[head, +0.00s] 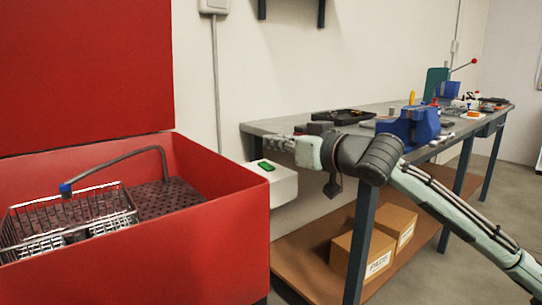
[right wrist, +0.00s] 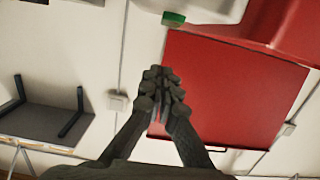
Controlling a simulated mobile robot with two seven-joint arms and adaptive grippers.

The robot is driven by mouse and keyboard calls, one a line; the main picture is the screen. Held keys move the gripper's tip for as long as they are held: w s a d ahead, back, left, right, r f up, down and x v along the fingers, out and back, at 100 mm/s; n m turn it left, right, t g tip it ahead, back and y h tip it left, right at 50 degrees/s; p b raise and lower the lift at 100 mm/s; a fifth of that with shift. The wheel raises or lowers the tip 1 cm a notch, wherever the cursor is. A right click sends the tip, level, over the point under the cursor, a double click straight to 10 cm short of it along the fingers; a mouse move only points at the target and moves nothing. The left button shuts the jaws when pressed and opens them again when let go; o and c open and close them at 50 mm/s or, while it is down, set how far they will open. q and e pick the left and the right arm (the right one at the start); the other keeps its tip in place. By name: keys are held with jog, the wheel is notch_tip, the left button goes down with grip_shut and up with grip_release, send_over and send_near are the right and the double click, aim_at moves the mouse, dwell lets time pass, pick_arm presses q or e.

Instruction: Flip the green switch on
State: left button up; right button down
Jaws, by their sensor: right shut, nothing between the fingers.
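The green switch (head: 265,166) sits on top of a white box (head: 285,188) fixed to the right side of the red machine. In the right wrist view the green switch (right wrist: 173,19) shows at the top, beyond the fingertips. My right gripper (head: 276,143) is above and slightly right of the switch in the head view, apparently apart from it. In the right wrist view my right gripper (right wrist: 162,88) has its fingers together with nothing between them. My left gripper is not in view.
The red machine (head: 215,240) stands open at left, its red lid (head: 85,75) raised. A wire basket (head: 70,222) and bent pipe (head: 125,160) are inside. The workbench (head: 265,127) at right holds a blue vise (head: 412,127) and tools. Boxes (head: 350,245) lie on its lower shelf.

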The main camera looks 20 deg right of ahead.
aim_at(270, 167)
jog(key=f, duration=0.1)
jog(key=w+f, duration=0.1)
jog(key=f, duration=0.1)
jog(key=shift+a+f+b, duration=0.15)
jog(key=shift+b, duration=0.25)
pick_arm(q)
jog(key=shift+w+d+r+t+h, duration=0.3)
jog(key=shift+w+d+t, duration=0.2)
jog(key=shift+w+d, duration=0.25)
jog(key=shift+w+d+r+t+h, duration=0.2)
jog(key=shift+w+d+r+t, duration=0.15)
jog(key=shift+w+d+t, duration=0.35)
pick_arm(e)
jog(key=shift+w+f, duration=0.1)
jog(key=shift+f, duration=0.3)
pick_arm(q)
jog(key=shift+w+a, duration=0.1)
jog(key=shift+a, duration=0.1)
pick_arm(e)
jog(key=shift+r, duration=0.1)
